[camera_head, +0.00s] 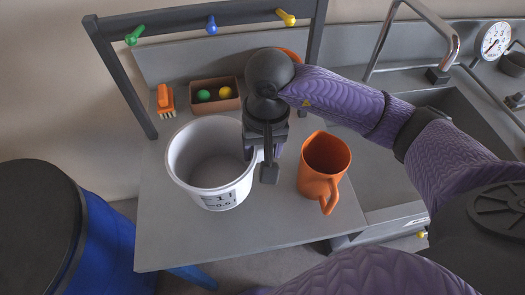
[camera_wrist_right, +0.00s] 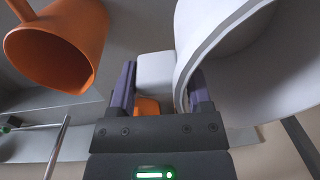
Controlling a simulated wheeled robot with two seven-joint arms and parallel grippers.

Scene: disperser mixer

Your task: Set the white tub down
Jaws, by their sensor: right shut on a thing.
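The white tub (camera_head: 213,197), with dark print on its front, is upright over the left part of the grey table. It looks empty. I cannot tell whether its base touches the tabletop. My right gripper (camera_head: 260,162) is at the tub's right side, pointing down, shut on its wall. In the right wrist view the tub (camera_wrist_right: 240,100) fills the right side, and its rim hides part of one finger of the gripper (camera_wrist_right: 160,90). My left gripper is not in view.
An orange jug (camera_head: 318,180) stands close right of my gripper; it also shows in the right wrist view (camera_wrist_right: 75,40). Behind are a brown box (camera_head: 228,104) with balls and an orange brush (camera_head: 165,100). The table's front (camera_head: 240,240) is clear. A sink (camera_head: 445,105) is at right.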

